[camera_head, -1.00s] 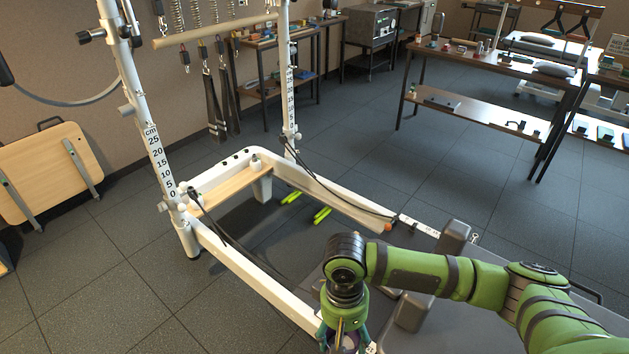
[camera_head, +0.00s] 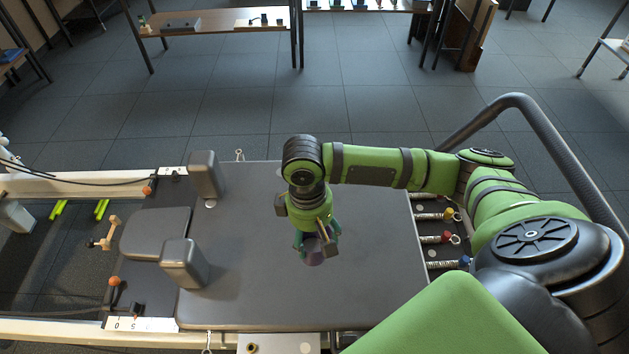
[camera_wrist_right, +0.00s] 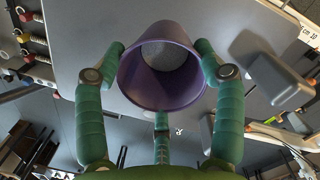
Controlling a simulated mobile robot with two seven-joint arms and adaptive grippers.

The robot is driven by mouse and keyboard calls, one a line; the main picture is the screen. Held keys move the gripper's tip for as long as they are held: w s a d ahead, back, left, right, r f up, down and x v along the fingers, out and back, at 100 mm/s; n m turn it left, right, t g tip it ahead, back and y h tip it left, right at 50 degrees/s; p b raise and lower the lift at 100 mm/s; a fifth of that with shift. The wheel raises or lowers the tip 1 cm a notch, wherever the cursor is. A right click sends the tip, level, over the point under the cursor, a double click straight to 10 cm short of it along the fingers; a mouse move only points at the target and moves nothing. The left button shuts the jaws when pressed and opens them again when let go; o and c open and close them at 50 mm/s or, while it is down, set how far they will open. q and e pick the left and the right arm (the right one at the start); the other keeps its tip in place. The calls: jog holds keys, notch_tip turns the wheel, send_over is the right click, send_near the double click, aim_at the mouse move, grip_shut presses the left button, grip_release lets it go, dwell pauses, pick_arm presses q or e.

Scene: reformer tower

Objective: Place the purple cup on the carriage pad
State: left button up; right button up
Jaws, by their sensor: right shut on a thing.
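The purple cup (camera_wrist_right: 165,98) is between the fingers of my right gripper in the right wrist view, its open mouth facing the camera. In the head view the cup (camera_head: 313,252) shows below my right gripper (camera_head: 315,243), over the grey carriage pad (camera_head: 370,290). My right gripper is shut on the cup. The pad also shows in the right wrist view (camera_wrist_right: 90,30). I cannot tell whether the cup's base touches the pad. My left gripper is not in view.
Two dark shoulder blocks (camera_head: 204,176) (camera_head: 184,264) and a headrest (camera_head: 155,234) stand at the pad's left end. Coloured springs (camera_head: 435,238) lie beyond its right edge. A curved grey rail (camera_head: 545,130) is at right. The pad around the cup is clear.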

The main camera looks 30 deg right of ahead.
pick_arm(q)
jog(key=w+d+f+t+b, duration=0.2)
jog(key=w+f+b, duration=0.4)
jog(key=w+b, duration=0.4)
pick_arm(e)
jog(key=w+d+f+n, duration=0.1)
jog(key=d+f+n, duration=0.55)
jog(key=f, duration=0.25)
jog(key=shift+n+t+h, duration=0.3)
jog(key=shift+n+h, duration=0.1)
jog(key=shift+n, duration=0.35)
jog(key=w+f+b, duration=0.2)
jog(key=w+f, duration=0.1)
jog(key=w, duration=0.1)
jog(key=w+d+f+b, duration=0.1)
jog(key=w+f, duration=0.3)
jog(key=w+d+f+b, duration=0.1)
jog(key=w+f+b, duration=0.1)
jog(key=w+f, duration=0.2)
jog(key=shift+d+b, duration=0.15)
jog(key=shift+b, duration=0.15)
jog(key=shift+f, duration=0.15)
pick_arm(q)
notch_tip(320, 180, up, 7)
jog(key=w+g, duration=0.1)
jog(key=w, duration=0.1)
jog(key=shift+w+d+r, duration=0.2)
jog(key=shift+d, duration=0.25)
